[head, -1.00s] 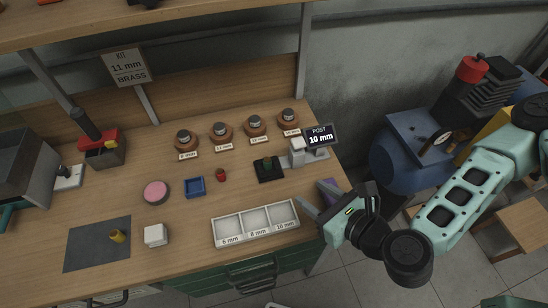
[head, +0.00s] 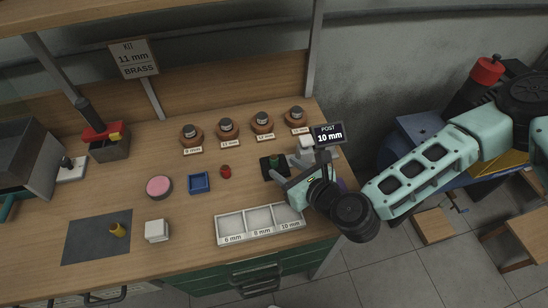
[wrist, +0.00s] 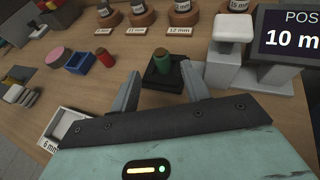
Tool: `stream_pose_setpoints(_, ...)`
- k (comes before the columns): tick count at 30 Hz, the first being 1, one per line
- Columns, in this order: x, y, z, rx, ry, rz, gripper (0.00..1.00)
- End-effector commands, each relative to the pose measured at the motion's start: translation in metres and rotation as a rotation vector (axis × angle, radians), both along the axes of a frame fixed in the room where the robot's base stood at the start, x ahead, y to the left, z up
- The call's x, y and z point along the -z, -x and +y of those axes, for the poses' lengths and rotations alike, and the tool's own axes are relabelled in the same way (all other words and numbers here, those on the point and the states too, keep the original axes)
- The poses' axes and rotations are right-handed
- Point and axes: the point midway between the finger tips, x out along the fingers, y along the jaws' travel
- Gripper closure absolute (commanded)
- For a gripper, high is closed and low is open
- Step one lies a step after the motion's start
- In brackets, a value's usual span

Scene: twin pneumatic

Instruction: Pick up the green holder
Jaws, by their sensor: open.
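The green holder (wrist: 163,62), a small upright cylinder with a brownish top, stands on a black square base (wrist: 173,82) on the bench. In the head view the holder (head: 273,160) shows just left of my gripper (head: 292,167), with the base partly hidden by a finger. My gripper is open and empty. In the wrist view its two fingertips (wrist: 160,72) point toward the holder, one on each side of it in the picture. The holder looks a little beyond the tips; I cannot tell the exact gap.
A grey-white post fixture (wrist: 230,50) and the "10 mm" display (wrist: 290,35) stand close to the right. A red cylinder (head: 225,172) and a blue tray (head: 199,183) lie to the left. A white three-compartment tray (head: 260,221) is in front. Several round brown stands (head: 262,124) line the back.

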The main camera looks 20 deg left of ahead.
Motion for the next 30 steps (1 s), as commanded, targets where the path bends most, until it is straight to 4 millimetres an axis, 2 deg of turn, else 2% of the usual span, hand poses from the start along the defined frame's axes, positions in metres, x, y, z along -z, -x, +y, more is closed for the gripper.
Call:
stream_pose_setpoints(5, 0.001, -0.016, 0.018, 0.001, 0.0, -0.004, 0.53)
stream_pose_setpoints(10, 0.012, -0.027, 0.032, -0.001, 0.0, -0.002, 0.53)
stream_pose_setpoints(19, 0.015, -0.029, 0.035, 0.0, 0.0, -0.001, 0.53)
stream_pose_setpoints(20, 0.015, -0.029, 0.035, 0.0, 0.0, -0.001, 0.59)
stream_pose_setpoints(24, 0.015, -0.029, 0.035, 0.0, 0.0, -0.001, 0.98)
stream_pose_setpoints(30, 0.015, -0.029, 0.035, 0.0, 0.0, -0.001, 1.0)
